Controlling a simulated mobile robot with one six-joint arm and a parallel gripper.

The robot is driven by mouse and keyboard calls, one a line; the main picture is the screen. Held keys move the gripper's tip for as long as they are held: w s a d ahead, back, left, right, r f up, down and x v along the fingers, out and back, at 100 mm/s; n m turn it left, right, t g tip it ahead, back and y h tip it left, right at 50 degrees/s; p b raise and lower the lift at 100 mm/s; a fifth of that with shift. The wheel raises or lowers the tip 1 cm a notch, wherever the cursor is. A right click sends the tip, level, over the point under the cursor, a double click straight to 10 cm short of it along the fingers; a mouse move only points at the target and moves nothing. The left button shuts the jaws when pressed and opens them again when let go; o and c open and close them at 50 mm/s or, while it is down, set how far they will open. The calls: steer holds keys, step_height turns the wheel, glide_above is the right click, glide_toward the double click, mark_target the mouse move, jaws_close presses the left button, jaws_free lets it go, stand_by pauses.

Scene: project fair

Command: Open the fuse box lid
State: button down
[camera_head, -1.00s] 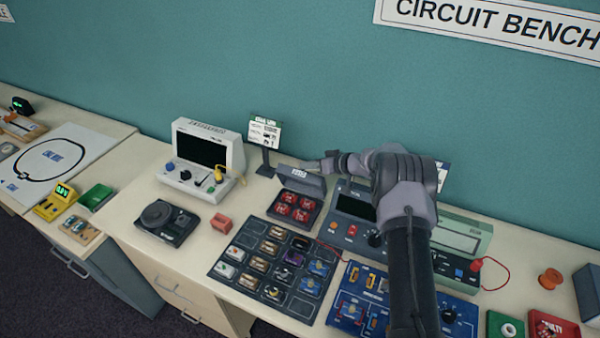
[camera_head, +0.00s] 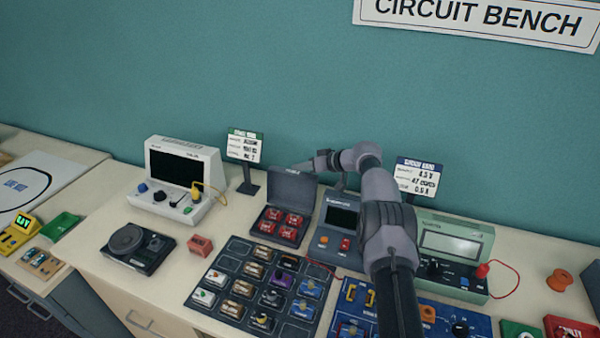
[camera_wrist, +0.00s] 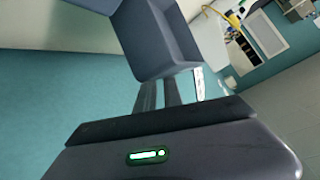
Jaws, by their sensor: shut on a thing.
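The fuse box (camera_head: 261,233) is a small dark grey case with several red fuses (camera_head: 289,222) inside. Its lid (camera_head: 291,188) stands up at the back edge, with its plain inner face showing, so the box is open. My gripper (camera_head: 308,167) is at the lid's top edge, reached from behind and the right. In the wrist view the grey lid (camera_wrist: 158,40) fills the upper middle, touching the fingers of my gripper (camera_wrist: 168,92), which are shut on it. The exact grip on the edge is partly hidden.
A white oscilloscope (camera_head: 180,208) and a sign (camera_head: 246,147) stand left of the box. A grey power supply (camera_head: 340,240) is close on the right, under my arm. A dark parts tray (camera_head: 228,280) lies in front. The wall is close behind.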

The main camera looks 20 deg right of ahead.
steer(key=shift+s+d+f, duration=0.1)
steer(key=shift+s+f, duration=0.1)
steer(key=shift+f, duration=0.35)
steer(key=shift+s+f, duration=0.15)
steer(key=shift+f, duration=0.4)
steer(key=c, duration=1.3)
jaws_free()
steer(key=shift+d, duration=0.2)
steer(key=shift+c, duration=0.2)
steer(key=shift+s+a, duration=0.1)
steer(key=shift+s, duration=0.05)
steer(key=shift+r, duration=0.1)
steer(key=w+r+p+v, duration=0.1)
steer(key=p+v, duration=0.4)
steer(key=v, duration=1.3)
steer(key=shift+r, duration=0.3)
